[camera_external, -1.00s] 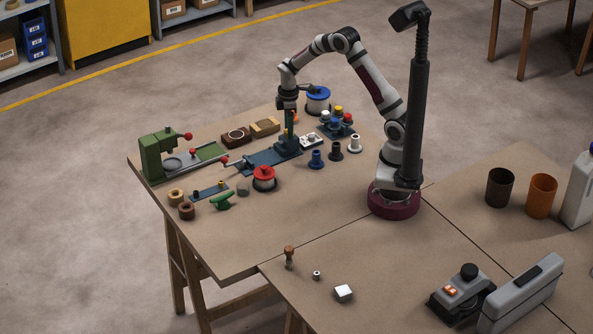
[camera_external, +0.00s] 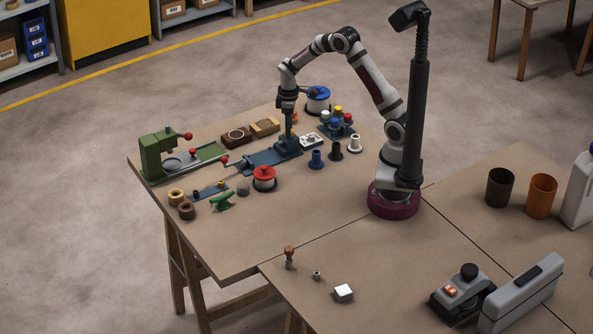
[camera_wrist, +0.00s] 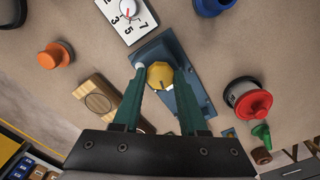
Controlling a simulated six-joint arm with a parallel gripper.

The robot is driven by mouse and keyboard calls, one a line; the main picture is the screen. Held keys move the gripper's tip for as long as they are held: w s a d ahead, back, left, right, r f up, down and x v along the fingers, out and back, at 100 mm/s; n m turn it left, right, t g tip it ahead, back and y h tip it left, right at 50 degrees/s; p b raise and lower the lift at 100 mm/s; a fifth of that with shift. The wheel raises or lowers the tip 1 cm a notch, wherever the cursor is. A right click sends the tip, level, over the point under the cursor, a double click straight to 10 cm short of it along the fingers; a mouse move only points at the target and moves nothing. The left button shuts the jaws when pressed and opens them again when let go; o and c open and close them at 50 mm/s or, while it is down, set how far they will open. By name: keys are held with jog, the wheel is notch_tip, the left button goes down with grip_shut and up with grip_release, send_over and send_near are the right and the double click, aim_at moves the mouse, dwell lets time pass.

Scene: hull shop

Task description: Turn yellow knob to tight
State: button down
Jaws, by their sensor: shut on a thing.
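The yellow knob (camera_wrist: 161,75) shows in the wrist view, round with a dark pointer line on its top. It sits on a blue base (camera_wrist: 185,58), which also shows as a long blue fixture (camera_external: 262,162) in the external view. My gripper (camera_wrist: 160,70) has its two green fingers on either side of the knob, shut on it. In the external view my gripper (camera_external: 289,136) points straight down at the right end of the fixture, and the knob is hidden there. I cannot read any tight mark beside the knob.
A white dial plate with numbers (camera_wrist: 125,18) stands close to the fixture. A red-topped spool (camera_wrist: 247,99), a wooden block (camera_wrist: 98,97) and an orange part (camera_wrist: 54,56) lie around. A green press (camera_external: 160,158) is at the left.

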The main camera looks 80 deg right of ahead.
jog(key=m, duration=1.2)
jog(key=shift+m, duration=0.4)
jog(key=m, duration=1.2)
jog(key=shift+m, duration=0.4)
jog(key=shift+c, duration=2.2)
grip_release()
